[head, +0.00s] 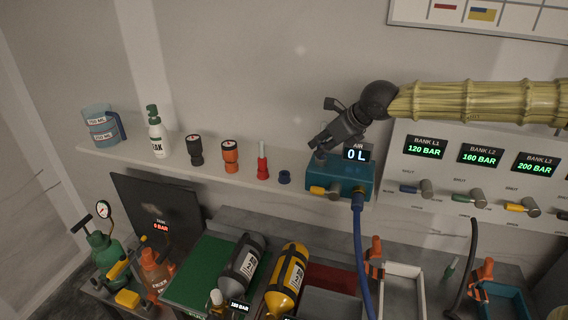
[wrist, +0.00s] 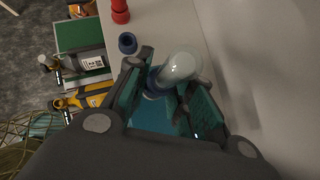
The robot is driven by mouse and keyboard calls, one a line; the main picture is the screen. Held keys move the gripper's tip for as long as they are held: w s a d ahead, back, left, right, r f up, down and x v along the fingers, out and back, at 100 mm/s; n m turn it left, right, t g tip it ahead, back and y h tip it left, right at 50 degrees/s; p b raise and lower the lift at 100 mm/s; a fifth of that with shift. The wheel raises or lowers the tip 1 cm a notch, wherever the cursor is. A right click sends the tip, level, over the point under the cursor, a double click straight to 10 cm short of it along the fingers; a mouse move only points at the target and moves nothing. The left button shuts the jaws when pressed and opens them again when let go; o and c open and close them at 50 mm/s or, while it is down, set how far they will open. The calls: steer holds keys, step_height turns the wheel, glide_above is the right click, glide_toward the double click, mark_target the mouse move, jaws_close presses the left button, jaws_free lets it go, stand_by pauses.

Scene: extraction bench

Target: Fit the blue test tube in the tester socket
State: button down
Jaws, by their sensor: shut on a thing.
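My gripper (head: 322,148) is over the left part of the teal tester box (head: 340,184), which has an AIR display reading 0 L. In the wrist view my gripper (wrist: 168,92) is shut on a pale, rounded tube (wrist: 182,66), which I take as the blue test tube; a blue ring shows beside its lower part. The teal box top (wrist: 150,118) shows beneath the fingers. The socket is hidden by the gripper, and I cannot tell whether the tube is in it or above it.
A small blue ring-shaped holder (head: 284,177) and a red tube-like piece (head: 262,162) stand left of the tester on the shelf (head: 213,178). A blue hose (head: 361,245) hangs from the tester's front. A control panel (head: 470,165) is on the right. Grey and yellow cylinders lie below.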

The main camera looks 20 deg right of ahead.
steer(key=shift+f, duration=0.4)
steer(key=c, duration=1.2)
jaws_free()
steer(key=shift+o, duration=0.2)
steer(key=v, duration=1.1)
steer(key=shift+s+r, duration=0.3)
steer(key=shift+d, duration=0.1)
